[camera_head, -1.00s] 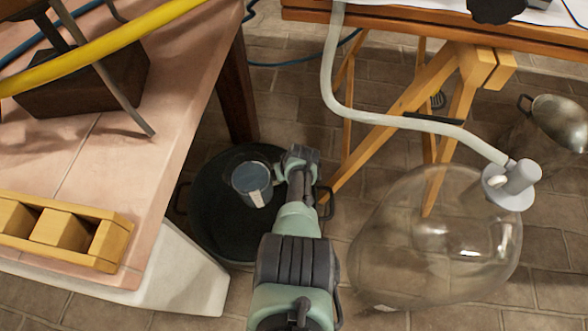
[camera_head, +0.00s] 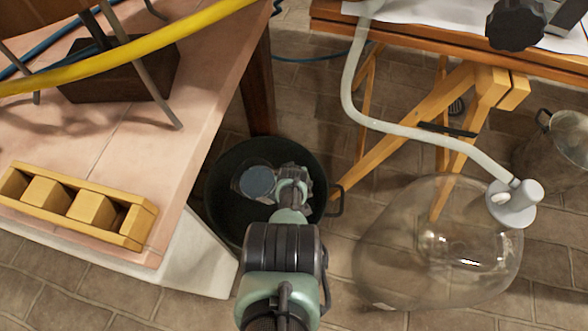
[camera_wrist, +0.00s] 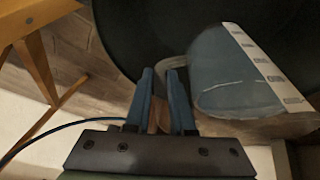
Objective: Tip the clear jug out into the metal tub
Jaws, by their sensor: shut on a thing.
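The clear jug (camera_head: 257,181) has a bluish round face toward the head camera. In the wrist view, the jug (camera_wrist: 228,72) shows a pale strip with dark marks along its side. My gripper (camera_head: 288,178) is shut on the jug's handle, which lies between the two blue fingers in the wrist view (camera_wrist: 168,95). The jug is over the dark round tub (camera_head: 222,216), within its rim as seen from above. The jug looks tilted; I cannot tell how far, nor whether anything is flowing out. My wrist hides part of the tub.
A tiled table (camera_head: 150,190) with a yellow wooden rack (camera_head: 90,208) stands close on the left. A large glass vessel (camera_head: 440,250) with a pale hose (camera_head: 400,128) is on the right. A metal pot (camera_head: 562,150) stands farther right, near a wooden trestle (camera_head: 470,110).

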